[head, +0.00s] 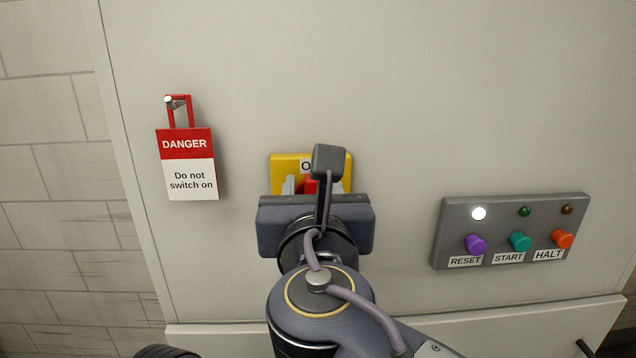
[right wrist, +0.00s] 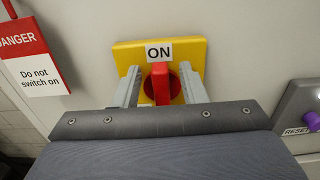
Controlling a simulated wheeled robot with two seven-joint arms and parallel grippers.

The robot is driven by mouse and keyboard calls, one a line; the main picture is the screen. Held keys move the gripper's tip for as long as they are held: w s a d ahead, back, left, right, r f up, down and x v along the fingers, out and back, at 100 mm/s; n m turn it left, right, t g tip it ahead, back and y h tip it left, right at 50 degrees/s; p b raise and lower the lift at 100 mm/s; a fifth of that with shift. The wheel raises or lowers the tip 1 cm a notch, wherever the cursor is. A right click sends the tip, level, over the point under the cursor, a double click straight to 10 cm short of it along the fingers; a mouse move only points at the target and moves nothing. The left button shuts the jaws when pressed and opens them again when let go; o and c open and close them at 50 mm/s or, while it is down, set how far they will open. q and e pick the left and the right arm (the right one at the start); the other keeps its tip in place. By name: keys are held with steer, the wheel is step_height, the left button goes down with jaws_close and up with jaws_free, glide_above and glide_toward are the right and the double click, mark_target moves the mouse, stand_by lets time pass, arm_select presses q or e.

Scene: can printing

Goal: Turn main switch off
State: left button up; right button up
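The main switch is a red handle (right wrist: 161,84) on a yellow plate (right wrist: 194,50) with an "ON" label at the top. The handle stands upright, in line with the label. In the head view the yellow plate (head: 283,163) is largely hidden behind my right gripper (head: 312,185). In the right wrist view my right gripper (right wrist: 160,86) is open, with one finger on each side of the red handle. I cannot tell whether the fingers touch it. My left gripper is not in view.
A danger tag (head: 188,165) hangs from a red padlock-like hook (head: 179,110) left of the switch. A grey panel (head: 512,206) with RESET, START and HALT buttons is at right; its white lamp (head: 478,213) is lit. The wall between is clear.

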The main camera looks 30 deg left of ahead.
steer(key=shift+w+a, duration=0.15)
steer(key=shift+w, duration=0.05)
steer(key=shift+c, duration=0.5)
steer(key=c, duration=0.7)
steer(key=shift+f, duration=0.15)
jaws_close()
